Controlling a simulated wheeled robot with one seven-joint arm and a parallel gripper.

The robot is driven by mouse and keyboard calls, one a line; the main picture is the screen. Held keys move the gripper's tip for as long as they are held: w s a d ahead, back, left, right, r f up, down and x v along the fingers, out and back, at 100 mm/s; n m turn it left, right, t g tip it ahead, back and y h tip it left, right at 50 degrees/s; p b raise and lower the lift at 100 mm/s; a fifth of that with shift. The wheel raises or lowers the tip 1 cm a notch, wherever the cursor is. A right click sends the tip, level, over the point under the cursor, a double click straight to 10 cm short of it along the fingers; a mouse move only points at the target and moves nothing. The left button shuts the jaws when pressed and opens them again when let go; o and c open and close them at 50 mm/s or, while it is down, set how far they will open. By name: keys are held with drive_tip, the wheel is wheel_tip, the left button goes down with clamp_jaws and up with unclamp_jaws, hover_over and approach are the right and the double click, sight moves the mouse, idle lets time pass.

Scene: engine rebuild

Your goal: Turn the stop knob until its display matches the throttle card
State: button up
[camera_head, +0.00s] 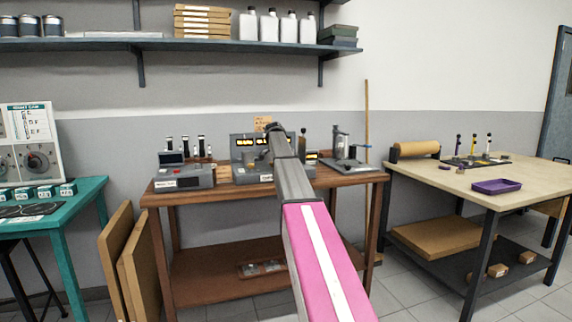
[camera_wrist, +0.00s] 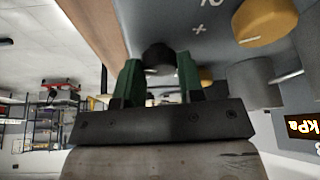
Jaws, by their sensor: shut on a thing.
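A grey control box (camera_head: 240,152) with lit yellow displays (camera_head: 245,142) stands on the brown bench, partly hidden by my arm. A small orange card (camera_head: 262,123) stands above it; its writing is too small to read. In the wrist view my gripper (camera_wrist: 159,75) has its green fingers on either side of a black knob (camera_wrist: 158,54) and is shut on it. The knob's label is not visible, so I cannot tell from the picture whether it is the stop knob. A yellow knob (camera_wrist: 264,20) and a lit "kPa" display (camera_wrist: 301,128) are to the right.
A beige table (camera_head: 450,175) is further right, a teal table (camera_head: 60,225) left.

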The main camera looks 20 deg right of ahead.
idle(0.3)
drive_tip(key=o, duration=0.9)
drive_tip(key=shift+r, duration=0.1)
drive_tip(key=v, duration=1)
drive_tip(key=shift+a+r, duration=0.15)
drive_tip(key=shift+r, duration=0.15)
